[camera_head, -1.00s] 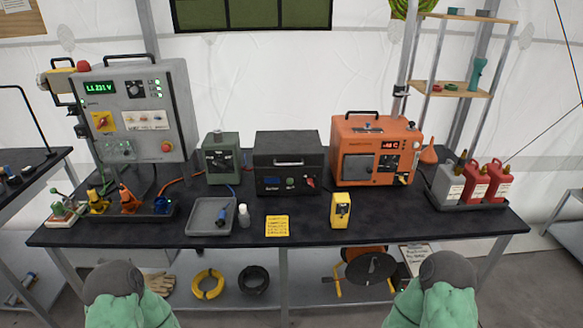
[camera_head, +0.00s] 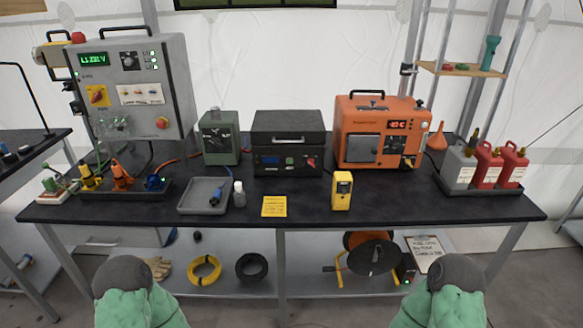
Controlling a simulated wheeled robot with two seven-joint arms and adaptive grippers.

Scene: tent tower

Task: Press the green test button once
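A grey control cabinet (camera_head: 130,88) stands at the back left of the table, with a green-lit display reading about 231 V, a knob, small green lights and a red round button. A black case (camera_head: 287,143) at the middle back has a small screen, a small green round control (camera_head: 289,161) and a red one on its front. I cannot tell from labels which green control is the test button. Only two green-and-grey parts of my arms show at the bottom edge. Neither gripper's fingers are in view.
The black table (camera_head: 330,214) also holds a green-grey box (camera_head: 218,137), an orange unit (camera_head: 375,135), a yellow meter (camera_head: 342,190), a grey tray (camera_head: 194,197), a yellow note (camera_head: 274,206) and red cans (camera_head: 487,165). Colored connectors (camera_head: 122,175) stand at left.

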